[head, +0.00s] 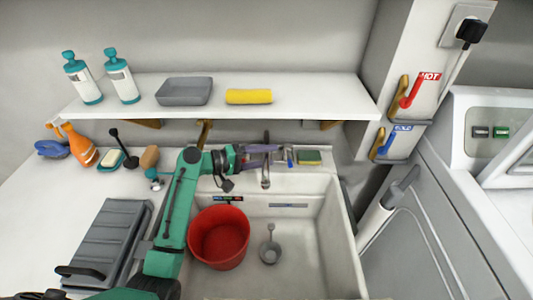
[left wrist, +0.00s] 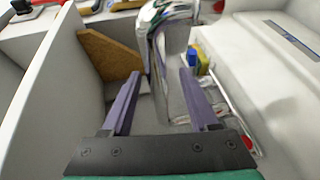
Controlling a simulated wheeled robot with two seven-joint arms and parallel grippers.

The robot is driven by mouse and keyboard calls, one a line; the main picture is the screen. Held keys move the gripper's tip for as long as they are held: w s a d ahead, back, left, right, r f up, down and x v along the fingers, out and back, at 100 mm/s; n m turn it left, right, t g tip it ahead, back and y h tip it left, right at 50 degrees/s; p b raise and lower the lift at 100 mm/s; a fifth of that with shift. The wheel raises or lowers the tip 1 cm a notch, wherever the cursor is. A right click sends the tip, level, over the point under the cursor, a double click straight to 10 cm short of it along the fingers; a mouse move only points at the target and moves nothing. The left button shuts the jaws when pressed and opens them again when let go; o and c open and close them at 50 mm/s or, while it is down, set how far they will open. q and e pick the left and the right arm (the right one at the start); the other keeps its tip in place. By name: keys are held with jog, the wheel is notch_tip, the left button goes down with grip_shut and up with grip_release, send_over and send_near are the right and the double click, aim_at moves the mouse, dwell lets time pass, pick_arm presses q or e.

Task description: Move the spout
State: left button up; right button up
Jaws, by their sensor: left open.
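The metal spout (head: 266,172) stands at the back edge of the white sink, below the shelf. In the left wrist view the shiny chrome spout (left wrist: 166,45) rises just ahead of and between my fingertips. My left gripper (head: 265,153) reaches from the left along the back of the sink to the spout. Its two purple fingers (left wrist: 160,85) are apart, with nothing clamped between them. In the head view the fingers overlap the spout's upper part, so I cannot tell whether they touch it. My right gripper is not in view.
The sink (head: 313,235) holds a red bucket (head: 219,237) and a grey ladle (head: 270,248). A white shelf (head: 300,95) hangs above my gripper. A yellow-green sponge (head: 308,157) lies right of the spout. A wooden bracket (left wrist: 108,55) is close to my left finger.

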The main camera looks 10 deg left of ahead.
pick_arm(q)
jog(key=shift+w+d, duration=0.1)
jog(key=shift+w, duration=0.05)
grip_shut()
jog(key=shift+f, duration=0.15)
dwell(1.2)
